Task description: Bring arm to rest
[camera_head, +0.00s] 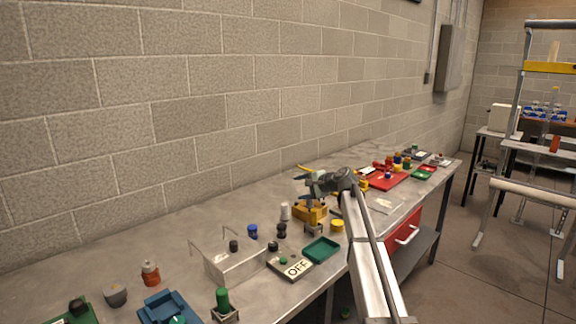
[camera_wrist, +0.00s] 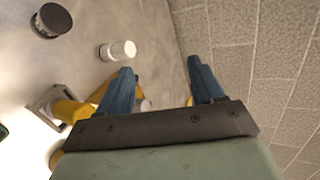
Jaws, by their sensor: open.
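My gripper (camera_head: 303,187) is above the metal workbench (camera_head: 190,235), its blue fingers pointing left toward the block wall. In the wrist view my gripper (camera_wrist: 160,82) shows two blue fingers standing well apart, with nothing held between them. My arm reaches in from the lower right of the head view. A white cylinder (camera_head: 285,211) stands just left of that block and also shows in the wrist view (camera_wrist: 118,50).
A red tray (camera_head: 390,180) with several small items lies farther back. The block wall (camera_head: 200,100) runs along the bench. The air above the bench is mostly free.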

